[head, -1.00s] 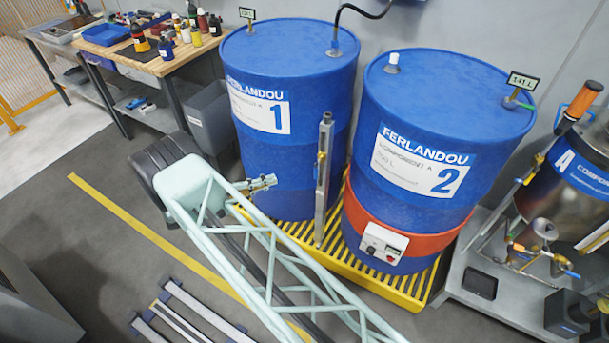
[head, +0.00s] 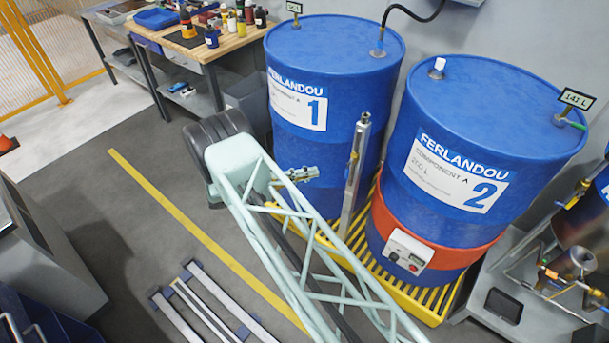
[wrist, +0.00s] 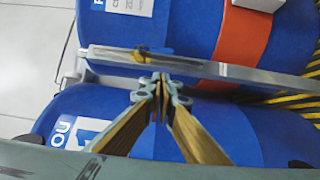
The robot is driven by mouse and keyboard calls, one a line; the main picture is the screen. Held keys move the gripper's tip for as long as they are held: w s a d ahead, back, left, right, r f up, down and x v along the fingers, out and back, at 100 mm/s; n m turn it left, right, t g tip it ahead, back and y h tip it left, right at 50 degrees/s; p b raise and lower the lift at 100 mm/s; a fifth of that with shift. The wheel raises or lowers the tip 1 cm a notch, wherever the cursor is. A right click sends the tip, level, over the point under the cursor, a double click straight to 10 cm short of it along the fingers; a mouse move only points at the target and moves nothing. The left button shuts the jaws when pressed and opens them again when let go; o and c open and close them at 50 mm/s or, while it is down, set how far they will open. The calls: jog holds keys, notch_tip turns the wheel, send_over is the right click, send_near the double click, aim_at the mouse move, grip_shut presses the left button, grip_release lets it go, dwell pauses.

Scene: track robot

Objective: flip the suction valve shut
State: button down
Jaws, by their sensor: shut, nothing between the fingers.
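A grey metal pipe (head: 352,185) stands upright between the two blue drums, with a small yellow handle (head: 353,157) on its side; this looks like the suction valve. In the wrist view the pipe (wrist: 195,66) runs across the picture, and the yellow handle (wrist: 140,53) lies along it, just up and left of my fingertips. My gripper (head: 312,173) is left of the pipe in the head view, in front of drum 1. In the wrist view my gripper (wrist: 161,79) is shut and empty, its tips close to the pipe; I cannot tell whether they touch it.
Drum 1 (head: 335,65) and drum 2 (head: 490,95) stand on a yellow grated pallet (head: 430,305). Drum 2 wears an orange band with a control box (head: 408,250). A steel unit with more valves (head: 570,265) is at the right. A workbench (head: 225,45) is behind left.

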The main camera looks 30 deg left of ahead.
aim_at(347, 170)
jog(key=w+d, duration=0.4)
jog(key=d, duration=0.4)
jog(key=shift+b, duration=0.35)
